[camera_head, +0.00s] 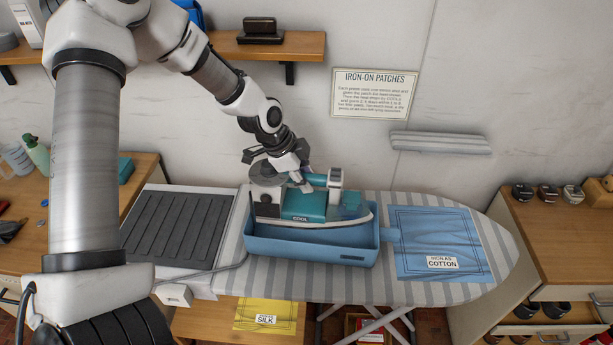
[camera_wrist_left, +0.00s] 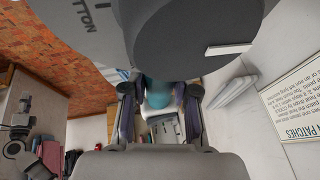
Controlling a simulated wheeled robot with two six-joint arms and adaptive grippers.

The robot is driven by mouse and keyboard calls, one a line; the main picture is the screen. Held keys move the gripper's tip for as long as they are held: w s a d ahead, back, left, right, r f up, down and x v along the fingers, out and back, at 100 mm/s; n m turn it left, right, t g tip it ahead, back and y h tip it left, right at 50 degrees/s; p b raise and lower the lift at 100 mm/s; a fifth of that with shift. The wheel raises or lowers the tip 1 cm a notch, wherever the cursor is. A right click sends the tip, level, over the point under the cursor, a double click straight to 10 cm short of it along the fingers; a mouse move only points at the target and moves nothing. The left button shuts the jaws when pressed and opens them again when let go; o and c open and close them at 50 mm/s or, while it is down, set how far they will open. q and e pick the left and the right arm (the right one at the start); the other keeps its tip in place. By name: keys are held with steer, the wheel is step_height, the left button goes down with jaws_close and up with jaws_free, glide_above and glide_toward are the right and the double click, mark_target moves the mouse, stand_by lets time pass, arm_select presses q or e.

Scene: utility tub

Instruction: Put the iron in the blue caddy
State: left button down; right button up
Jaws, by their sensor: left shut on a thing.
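The teal, white and dark iron (camera_head: 308,207), labelled COOL, is level over the blue caddy (camera_head: 310,246) in the head view. Its pale sole edge shows above the caddy's front rim; I cannot tell whether it touches the caddy. My left gripper (camera_head: 300,181) is shut on the iron's teal handle from above. In the left wrist view, the handle (camera_wrist_left: 158,92) sits between the fingers of the left gripper (camera_wrist_left: 158,106), and a big grey dial fills the top. The caddy's floor is hidden. My right gripper is out of view.
The caddy stands on a striped ironing board (camera_head: 462,277). A blue cotton patch (camera_head: 440,245) lies to its right, a dark ribbed rest (camera_head: 178,230) to its left. A grey cord runs left of the caddy. A wall shelf (camera_head: 265,45) is above; a wooden cabinet (camera_head: 555,225) is at right.

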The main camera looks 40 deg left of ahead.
mark_target(305, 200)
arm_select(q)
step_height(305, 200, down, 8)
steer(key=b, duration=0.6)
steer(key=shift+w, duration=0.1)
steer(key=shift+w+f+b, duration=0.1)
steer(key=shift+f+b, duration=0.4)
steer(key=shift+r, duration=0.1)
steer(key=shift+f+b, duration=0.4)
steer(key=shift+f, duration=0.1)
steer(key=c, duration=0.8)
jaws_free()
steer(key=shift+s, duration=0.2)
